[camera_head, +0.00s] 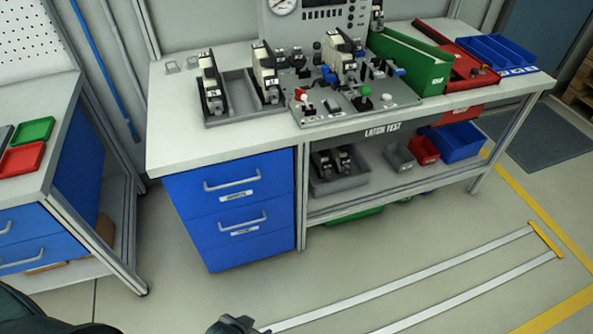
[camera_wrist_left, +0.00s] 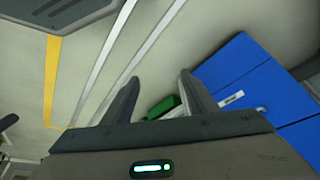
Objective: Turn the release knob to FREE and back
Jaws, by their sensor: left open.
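A control panel (camera_head: 395,101) stands on the bench marked LATCH TEST. It carries a green-topped knob (camera_head: 365,92), a red-and-white control (camera_head: 301,95) and several small switches. I cannot tell which control is the release knob, nor read its FREE marking or setting. Black-and-cream latch units stand at the panel's back, one (camera_head: 340,58) near its middle. My left gripper (camera_wrist_left: 159,78) is open and empty in the left wrist view, above the floor in front of the blue drawers. It is well away from the panel. My right gripper is not in view.
A grey tray (camera_head: 238,96) with latch units sits left of the panel. A green bin (camera_head: 412,62), a red tray (camera_head: 462,80) and blue trays (camera_head: 497,52) stand right. Blue drawers (camera_head: 232,205) are under the bench. Floor rails (camera_head: 420,290) run in front; a side bench (camera_head: 35,100) stands left.

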